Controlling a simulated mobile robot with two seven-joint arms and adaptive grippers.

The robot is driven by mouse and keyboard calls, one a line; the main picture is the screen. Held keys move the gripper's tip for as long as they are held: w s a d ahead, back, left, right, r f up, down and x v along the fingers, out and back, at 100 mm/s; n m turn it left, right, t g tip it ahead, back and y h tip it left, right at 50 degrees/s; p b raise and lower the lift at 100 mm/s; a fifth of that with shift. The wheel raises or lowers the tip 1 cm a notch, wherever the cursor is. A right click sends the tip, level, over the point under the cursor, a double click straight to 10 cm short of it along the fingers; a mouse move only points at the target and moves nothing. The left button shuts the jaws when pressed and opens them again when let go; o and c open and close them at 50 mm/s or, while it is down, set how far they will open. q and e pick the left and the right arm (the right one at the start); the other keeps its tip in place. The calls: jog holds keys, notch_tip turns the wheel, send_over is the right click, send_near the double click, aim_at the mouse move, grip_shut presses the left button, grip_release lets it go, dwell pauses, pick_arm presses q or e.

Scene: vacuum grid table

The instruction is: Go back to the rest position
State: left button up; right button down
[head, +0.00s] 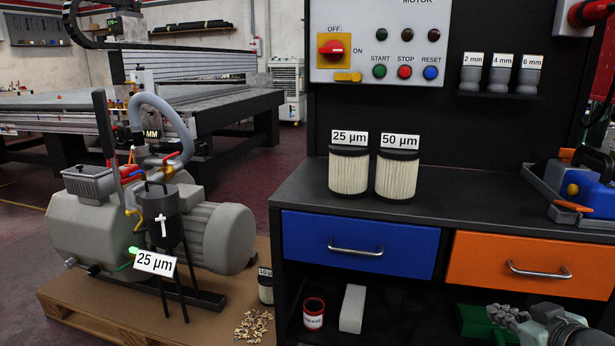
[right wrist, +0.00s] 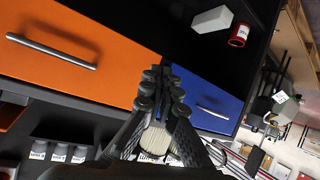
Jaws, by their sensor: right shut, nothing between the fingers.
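My right gripper (head: 503,317) is low at the right of the head view, in front of the bench and below the orange drawer. In the right wrist view, its two dark fingers (right wrist: 161,88) meet at the tips. It is shut with nothing between the tips. A pale filter (right wrist: 155,141) shows in the gap between the finger links, but it stands behind them on the bench. My left gripper is in neither view.
The bench has a blue drawer (head: 360,246) and an orange drawer (head: 530,264), both closed. Two filters (head: 348,172) stand on its top. A vacuum pump (head: 95,232) sits on a wooden pallet (head: 90,316) at left. A red can (head: 313,314) and white block (head: 352,308) are below the drawers.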

pick_arm(q)
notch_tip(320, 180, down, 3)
jog(key=p, duration=0.3)
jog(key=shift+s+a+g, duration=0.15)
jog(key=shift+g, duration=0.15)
pick_arm(e)
jog(key=s+a+f+g+h, duration=0.1)
jog(key=s+a+f+g, duration=0.3)
jog(key=s+f, duration=0.7)
jog(key=s+a+f+m+g, duration=0.1)
jog(key=s+a+f+g, duration=0.3)
jog(key=s+f, duration=0.8)
notch_tip(320, 180, down, 3)
jog(key=shift+a+f+g+h, duration=0.1)
jog(key=shift+a+g+h, duration=0.25)
jog(key=shift+g, duration=0.25)
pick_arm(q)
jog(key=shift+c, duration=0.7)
